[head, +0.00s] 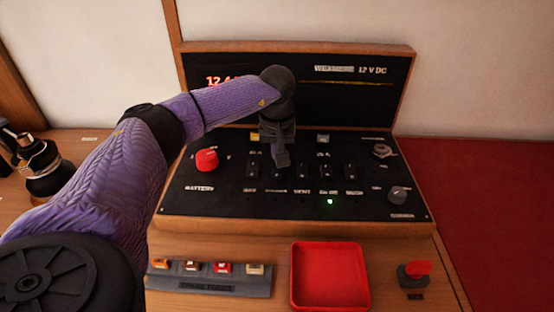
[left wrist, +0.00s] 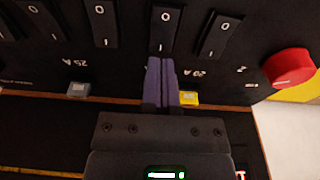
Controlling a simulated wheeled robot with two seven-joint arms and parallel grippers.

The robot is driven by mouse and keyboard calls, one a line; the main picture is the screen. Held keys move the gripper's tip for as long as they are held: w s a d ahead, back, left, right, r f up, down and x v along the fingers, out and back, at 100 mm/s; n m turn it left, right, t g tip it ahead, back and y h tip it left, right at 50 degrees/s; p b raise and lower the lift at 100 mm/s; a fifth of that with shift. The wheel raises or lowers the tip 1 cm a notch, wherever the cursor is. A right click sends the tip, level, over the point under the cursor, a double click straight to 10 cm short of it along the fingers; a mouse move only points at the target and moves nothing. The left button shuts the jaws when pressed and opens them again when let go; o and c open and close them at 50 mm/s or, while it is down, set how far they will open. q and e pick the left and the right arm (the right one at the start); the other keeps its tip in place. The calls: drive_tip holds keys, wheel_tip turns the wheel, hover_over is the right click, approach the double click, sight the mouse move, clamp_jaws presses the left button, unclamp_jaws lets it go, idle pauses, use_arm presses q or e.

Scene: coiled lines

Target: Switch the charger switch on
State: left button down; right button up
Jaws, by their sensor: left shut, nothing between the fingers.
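A row of black rocker switches crosses the black panel; the label marking the charger switch is too small to read. My left gripper (head: 281,158) is shut and empty, pointing down at the second switch from the left (head: 277,173). In the left wrist view, which is turned around, the shut fingertips (left wrist: 163,62) are at the "I" end of that switch (left wrist: 165,30). I cannot tell whether they touch it. Another switch (left wrist: 220,36) lies beside it, on the red knob's side. My right gripper is not in view.
A red battery knob (head: 207,160) stands left of the switches and a grey knob (head: 397,195) at right. A green light (head: 330,201) glows below the row. An upright display board (head: 345,100) stands behind. A red tray (head: 330,302) and a fuse strip (head: 210,281) lie in front.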

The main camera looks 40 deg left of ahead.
use_arm(q)
drive_tip(key=shift+f+b, duration=0.6)
drive_tip(key=shift+f, duration=0.45)
idle(0.4)
drive_tip(key=shift+r+p, duration=0.35)
drive_tip(key=shift+r, duration=0.05)
wheel_tip(320, 180, up, 7)
drive_tip(key=p, duration=0.5)
drive_tip(key=shift+f+p, duration=0.2)
drive_tip(key=shift+p, duration=0.1)
drive_tip(key=shift+f, duration=0.15)
